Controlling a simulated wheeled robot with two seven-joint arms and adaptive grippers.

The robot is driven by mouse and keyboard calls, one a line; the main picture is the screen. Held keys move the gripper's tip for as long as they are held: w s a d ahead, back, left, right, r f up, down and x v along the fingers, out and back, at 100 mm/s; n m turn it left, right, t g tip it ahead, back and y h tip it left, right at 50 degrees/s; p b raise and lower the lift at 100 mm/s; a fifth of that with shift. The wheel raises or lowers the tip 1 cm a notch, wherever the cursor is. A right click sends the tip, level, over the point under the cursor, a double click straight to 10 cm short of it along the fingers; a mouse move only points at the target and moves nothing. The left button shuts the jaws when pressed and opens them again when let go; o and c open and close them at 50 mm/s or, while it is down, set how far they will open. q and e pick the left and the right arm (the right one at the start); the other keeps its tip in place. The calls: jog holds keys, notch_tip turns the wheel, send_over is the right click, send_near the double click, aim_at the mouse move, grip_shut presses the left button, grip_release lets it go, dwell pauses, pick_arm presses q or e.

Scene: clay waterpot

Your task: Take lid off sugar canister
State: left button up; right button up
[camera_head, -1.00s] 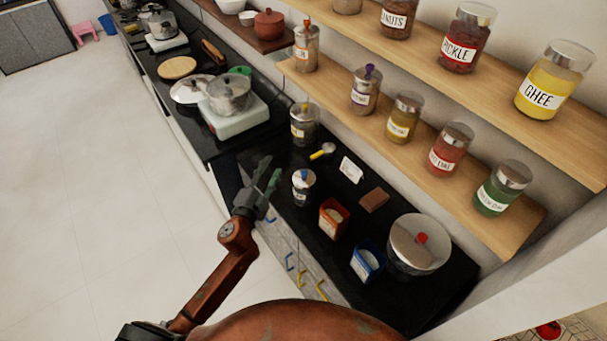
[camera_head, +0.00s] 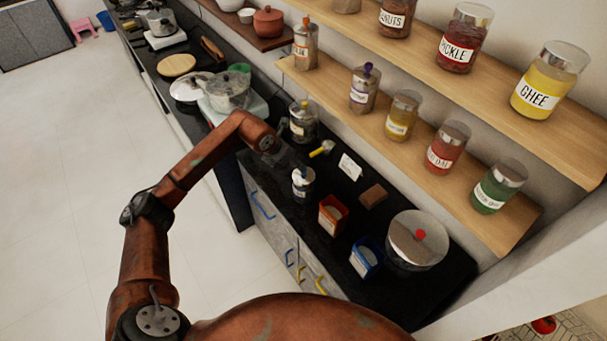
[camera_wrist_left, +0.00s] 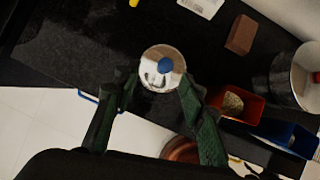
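A small steel canister (camera_head: 303,187) with a pale label stands upright on the black counter near its front edge. Its label is too small to read. In the left wrist view its round, shiny lid (camera_wrist_left: 153,76) with a blue knob (camera_wrist_left: 165,65) is on top. My left gripper (camera_wrist_left: 158,84) is open, with its green fingers on either side of the lid's near part as seen from above. I cannot tell whether they touch it. In the head view the gripper (camera_head: 289,160) is faint, just above and behind the canister. My right gripper is not in view.
An orange box (camera_head: 331,216), a blue box (camera_head: 366,259), a brown block (camera_head: 374,196) and a large lidded pot (camera_head: 417,240) lie to the right. A wooden shelf (camera_head: 410,160) with jars overhangs the back.

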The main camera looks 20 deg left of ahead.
aim_at(304, 173)
pick_arm(q)
jog(key=x, duration=0.4)
jog(key=d+p+x, duration=0.1)
jog(key=x, duration=0.1)
jog(key=shift+s+f, duration=0.15)
jog(key=shift+f, duration=0.2)
jog(key=shift+c, duration=0.4)
grip_shut()
